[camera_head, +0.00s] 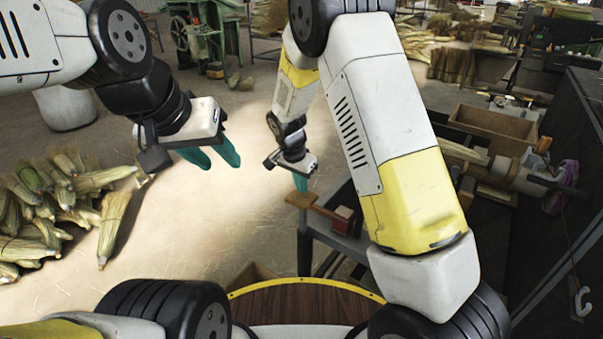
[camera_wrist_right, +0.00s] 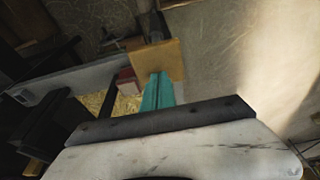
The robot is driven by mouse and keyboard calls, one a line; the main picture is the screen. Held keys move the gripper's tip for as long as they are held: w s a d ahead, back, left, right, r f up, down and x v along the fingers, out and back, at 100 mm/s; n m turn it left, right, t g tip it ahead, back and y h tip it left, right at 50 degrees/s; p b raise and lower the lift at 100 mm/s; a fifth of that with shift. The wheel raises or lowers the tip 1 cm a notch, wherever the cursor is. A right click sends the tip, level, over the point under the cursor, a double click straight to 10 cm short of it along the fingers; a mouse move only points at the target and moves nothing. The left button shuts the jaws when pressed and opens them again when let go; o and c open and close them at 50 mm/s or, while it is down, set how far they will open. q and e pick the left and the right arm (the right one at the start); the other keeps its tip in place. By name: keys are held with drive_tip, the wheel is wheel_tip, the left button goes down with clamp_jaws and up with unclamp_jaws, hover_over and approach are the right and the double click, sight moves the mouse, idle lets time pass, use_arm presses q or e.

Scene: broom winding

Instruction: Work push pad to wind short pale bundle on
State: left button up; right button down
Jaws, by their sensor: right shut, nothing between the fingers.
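The tan push pad (camera_head: 301,200) is a small wooden plate at the near-left corner of the dark bench; it also shows in the right wrist view (camera_wrist_right: 170,60). My right gripper (camera_head: 300,183) is shut and empty, its teal fingertips (camera_wrist_right: 158,76) at the pad's edge; I cannot tell whether they touch it. A pale bundle (camera_head: 461,152) appears to lie at the winding machine (camera_head: 505,172) on the right; its ends are hard to make out. My left gripper (camera_head: 211,158) is open and empty over the floor, its two teal fingers apart, away from the bench.
A red block (camera_head: 344,212) sits beside the pad, also in the right wrist view (camera_wrist_right: 128,82). A pile of pale husk bundles (camera_head: 45,205) lies on the floor at left. A wooden box (camera_head: 492,122) stands behind the winder. Purple twine (camera_head: 563,187) is at far right. The middle floor is clear.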

drive_tip(key=shift+f, duration=0.1)
drive_tip(key=x, duration=0.3)
drive_tip(key=s+x, duration=0.1)
drive_tip(key=x, duration=0.2)
drive_tip(key=a+x, duration=0.1)
drive_tip(key=x, duration=0.1)
drive_tip(key=shift+s+f, duration=0.3)
drive_tip(key=shift+f, duration=0.35)
idle(1.1)
drive_tip(key=shift+r, duration=0.1)
drive_tip(key=v, duration=0.3)
drive_tip(key=w+v, duration=0.1)
drive_tip(key=v, duration=0.2)
drive_tip(key=d+v, duration=0.1)
drive_tip(key=v, duration=0.1)
drive_tip(key=shift+w+r, duration=0.3)
drive_tip(key=shift+r, duration=0.35)
